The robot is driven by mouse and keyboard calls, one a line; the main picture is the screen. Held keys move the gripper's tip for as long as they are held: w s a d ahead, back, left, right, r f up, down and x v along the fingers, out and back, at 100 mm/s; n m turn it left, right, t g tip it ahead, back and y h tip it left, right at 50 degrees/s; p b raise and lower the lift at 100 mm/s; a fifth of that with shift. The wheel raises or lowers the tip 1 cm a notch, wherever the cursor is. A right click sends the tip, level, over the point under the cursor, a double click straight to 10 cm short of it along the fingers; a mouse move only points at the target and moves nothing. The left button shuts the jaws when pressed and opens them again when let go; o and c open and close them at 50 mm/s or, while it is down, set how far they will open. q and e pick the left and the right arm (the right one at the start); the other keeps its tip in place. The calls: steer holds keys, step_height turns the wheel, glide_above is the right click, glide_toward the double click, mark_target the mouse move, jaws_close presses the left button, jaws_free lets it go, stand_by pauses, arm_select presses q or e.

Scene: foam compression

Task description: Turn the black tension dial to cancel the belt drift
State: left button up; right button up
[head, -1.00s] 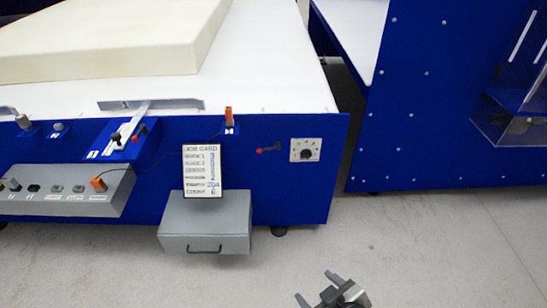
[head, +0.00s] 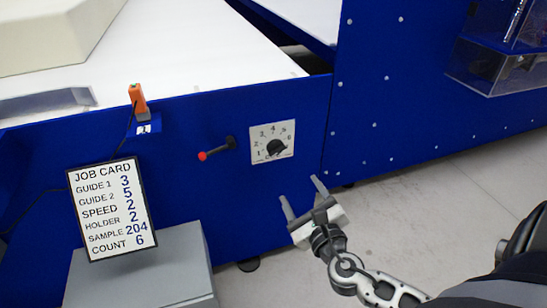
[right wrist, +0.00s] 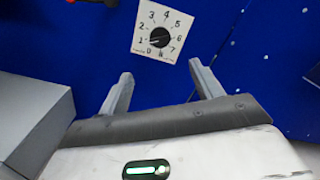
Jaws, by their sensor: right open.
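The black tension dial (head: 276,147) sits on a white square plate with numbers (head: 259,131), fixed to the blue front panel of the machine. The dial also shows in the right wrist view (right wrist: 160,38), above and ahead of my fingers. My right gripper (head: 304,192) is open and empty, a little below and to the right of the dial, not touching it. In the right wrist view its two fingers (right wrist: 162,88) stand wide apart with only blue panel between them. The white belt (head: 185,60) lies on top of the machine with a cream foam block (head: 50,35) on it. My left gripper is not in view.
A red-tipped black lever (head: 218,149) sticks out left of the dial. A job card (head: 112,210) leans by a grey box (head: 150,268) below left. An orange clip device (head: 138,100) stands at the belt edge. Another blue machine (head: 400,100) stands at right. Grey floor is free below.

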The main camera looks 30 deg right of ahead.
mark_target(278, 152)
steer(key=b+x, duration=0.1)
steer(key=x, duration=1.3)
steer(key=shift+w+r+b, duration=0.15)
steer(key=shift+w+b, duration=0.15)
steer(key=shift+w, duration=0.1)
steer(key=c, duration=1)
